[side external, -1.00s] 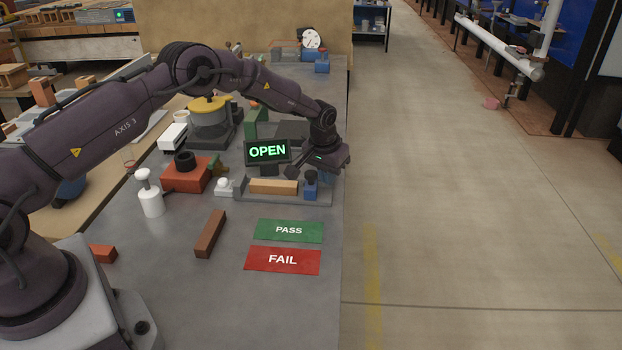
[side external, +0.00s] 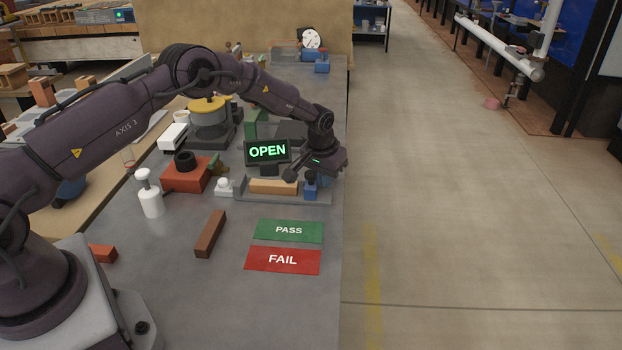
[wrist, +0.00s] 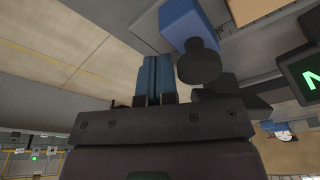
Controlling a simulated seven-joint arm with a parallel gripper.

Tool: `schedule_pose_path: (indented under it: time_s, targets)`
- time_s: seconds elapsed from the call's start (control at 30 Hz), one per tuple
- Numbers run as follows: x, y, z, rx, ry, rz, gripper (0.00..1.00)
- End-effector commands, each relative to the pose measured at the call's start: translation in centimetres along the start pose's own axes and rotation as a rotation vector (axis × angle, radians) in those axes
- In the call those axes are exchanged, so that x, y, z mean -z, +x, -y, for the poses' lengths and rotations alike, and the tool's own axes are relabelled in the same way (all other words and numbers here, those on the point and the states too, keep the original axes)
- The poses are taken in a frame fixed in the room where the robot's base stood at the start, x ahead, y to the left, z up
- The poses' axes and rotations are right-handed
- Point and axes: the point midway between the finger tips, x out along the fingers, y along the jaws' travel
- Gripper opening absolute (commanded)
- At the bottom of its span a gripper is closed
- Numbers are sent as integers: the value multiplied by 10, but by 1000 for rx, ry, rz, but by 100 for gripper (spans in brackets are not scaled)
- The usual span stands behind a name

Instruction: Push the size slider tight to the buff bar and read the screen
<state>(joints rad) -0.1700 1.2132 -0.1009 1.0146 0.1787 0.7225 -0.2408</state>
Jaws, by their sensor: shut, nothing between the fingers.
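The buff bar (side external: 273,187) lies in the grey gauge tray (side external: 243,197). The blue size slider (side external: 310,191) with its dark knob stands at the bar's right end; I cannot tell whether they touch. The screen (side external: 267,151) behind reads OPEN in green. My gripper is over the tray's right end, its fingertips hard to make out in the side view. In the wrist view my gripper (wrist: 153,70) is shut and empty, its blue fingertips together beside the slider (wrist: 189,20) and knob (wrist: 200,62). Part of the buff bar (wrist: 252,9) also shows there.
A green PASS mat (side external: 288,231) and a red FAIL mat (side external: 283,260) lie in front of the tray. The table's right edge is close to the tray.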

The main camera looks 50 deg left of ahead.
Motion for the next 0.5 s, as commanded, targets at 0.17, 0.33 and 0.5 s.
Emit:
schedule_pose_path:
  time_s: [0.17,0.33,0.5]
  targets:
    - [-2,0,4,0,-1,1,0]
    - [-4,0,6,1,0,2,0]
    - [-6,-1,10,1,0,2,0]
